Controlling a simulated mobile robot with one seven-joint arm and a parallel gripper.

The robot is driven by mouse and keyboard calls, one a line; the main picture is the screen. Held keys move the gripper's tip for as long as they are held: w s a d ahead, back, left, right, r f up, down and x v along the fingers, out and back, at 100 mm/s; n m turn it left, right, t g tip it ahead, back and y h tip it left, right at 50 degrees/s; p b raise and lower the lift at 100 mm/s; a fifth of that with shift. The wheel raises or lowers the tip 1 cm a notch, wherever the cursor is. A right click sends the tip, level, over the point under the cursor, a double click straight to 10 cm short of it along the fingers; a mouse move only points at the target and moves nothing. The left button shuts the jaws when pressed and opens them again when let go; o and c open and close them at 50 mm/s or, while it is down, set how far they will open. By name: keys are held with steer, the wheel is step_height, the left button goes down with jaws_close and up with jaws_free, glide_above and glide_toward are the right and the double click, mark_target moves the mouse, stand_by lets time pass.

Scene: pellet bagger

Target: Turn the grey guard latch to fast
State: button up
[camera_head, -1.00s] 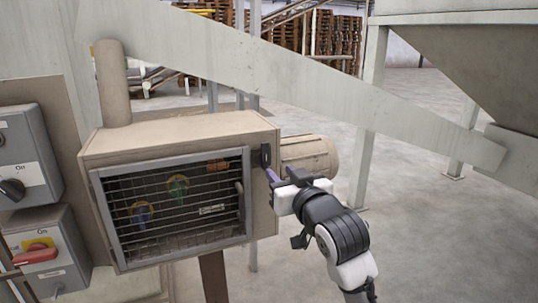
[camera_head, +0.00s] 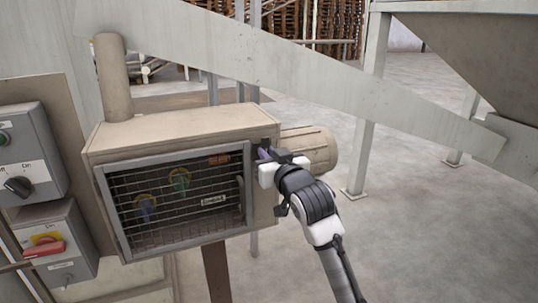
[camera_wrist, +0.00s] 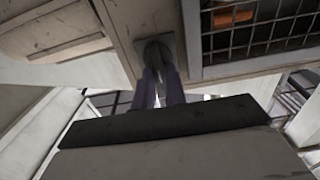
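The grey guard latch (camera_wrist: 153,50) is on the right part of the beige housing's front, beside the mesh guard (camera_head: 180,200). In the head view its dark upper part (camera_head: 265,143) shows above my gripper, and the rest is hidden. My gripper (camera_head: 262,155) is at the latch. In the wrist view, my gripper's two purple-grey fingers (camera_wrist: 158,72) reach up to the latch with a narrow gap between them. Their tips meet the latch's outline; whether they clamp it is unclear. The mesh guard lies flat against the housing front.
Two grey switch boxes stand at the left, one with a black knob (camera_head: 18,187) and one with a red handle (camera_head: 43,248). A beige motor cylinder (camera_head: 312,148) is behind my gripper. A sloping grey beam (camera_head: 300,78) crosses above. Open floor lies to the right.

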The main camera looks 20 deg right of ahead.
jaws_close()
steer(key=shift+f+n+b, duration=0.15)
steer(key=shift+n+b, duration=0.15)
steer(key=shift+b, duration=0.25)
steer(key=shift+a+f+n+b, duration=0.2)
steer(key=shift+n+b, duration=2.3)
steer(key=shift+n, duration=0.35)
steer(key=shift+a+f+n+b, duration=0.15)
steer(key=shift+a+n+b, duration=0.05)
steer(key=shift+n+b, duration=2.5)
steer(key=shift+a+f+n+b, duration=0.2)
steer(key=shift+n+b, duration=2.1)
steer(key=shift+n, duration=0.75)
steer(key=o, duration=0.5)
jaws_free()
